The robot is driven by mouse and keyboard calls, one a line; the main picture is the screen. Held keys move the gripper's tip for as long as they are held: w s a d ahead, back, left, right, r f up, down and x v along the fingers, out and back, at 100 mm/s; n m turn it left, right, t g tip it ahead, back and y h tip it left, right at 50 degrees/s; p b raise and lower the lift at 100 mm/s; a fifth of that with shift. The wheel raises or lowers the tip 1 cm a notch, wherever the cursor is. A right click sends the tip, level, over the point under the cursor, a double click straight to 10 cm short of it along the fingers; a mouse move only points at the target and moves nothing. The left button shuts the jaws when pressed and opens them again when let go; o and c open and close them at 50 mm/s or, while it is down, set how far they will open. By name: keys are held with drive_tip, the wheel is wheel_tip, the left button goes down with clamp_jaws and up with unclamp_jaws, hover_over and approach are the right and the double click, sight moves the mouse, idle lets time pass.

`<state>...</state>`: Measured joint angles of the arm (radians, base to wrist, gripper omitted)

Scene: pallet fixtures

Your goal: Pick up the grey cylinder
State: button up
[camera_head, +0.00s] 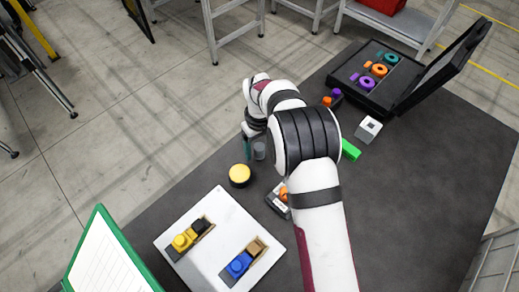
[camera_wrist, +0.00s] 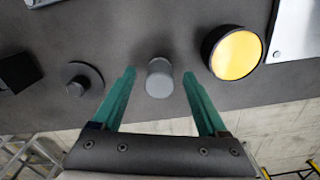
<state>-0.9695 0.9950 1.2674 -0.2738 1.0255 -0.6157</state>
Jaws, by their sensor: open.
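The grey cylinder (camera_head: 259,150) stands on the dark table near its left edge, partly beside my arm in the head view. In the wrist view the grey cylinder (camera_wrist: 159,82) shows in the gap between my two green fingers. My gripper (camera_wrist: 159,74) is open, with one finger on each side of the cylinder and a visible gap on both sides. In the head view my gripper (camera_head: 248,149) is at the cylinder and mostly hidden by my arm. I cannot tell how far the fingertips are above the table.
A yellow-topped black round part (camera_wrist: 236,53) stands close right of the cylinder. A dark knobbed disc (camera_wrist: 83,80) lies to its left. A white plate (camera_head: 213,258) carries yellow and blue parts. A green block (camera_head: 350,149), white box (camera_head: 368,128) and open black case (camera_head: 405,98) lie further right.

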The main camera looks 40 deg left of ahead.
sight(264, 147)
drive_tip(key=shift+f, duration=0.3)
clamp_jaws()
drive_tip(key=shift+r, duration=0.2)
drive_tip(key=shift+r, duration=0.3)
drive_tip(key=r, duration=0.2)
drive_tip(key=d+r, duration=0.1)
drive_tip(key=r, duration=0.1)
drive_tip(key=shift+w, duration=0.3)
drive_tip(key=w+d+r, duration=0.4)
drive_tip(key=d+r, duration=0.2)
drive_tip(key=d, duration=0.3)
drive_tip(key=shift+d, duration=0.35)
drive_tip(key=c, duration=0.6)
unclamp_jaws()
drive_tip(key=shift+w, duration=0.1)
clamp_jaws()
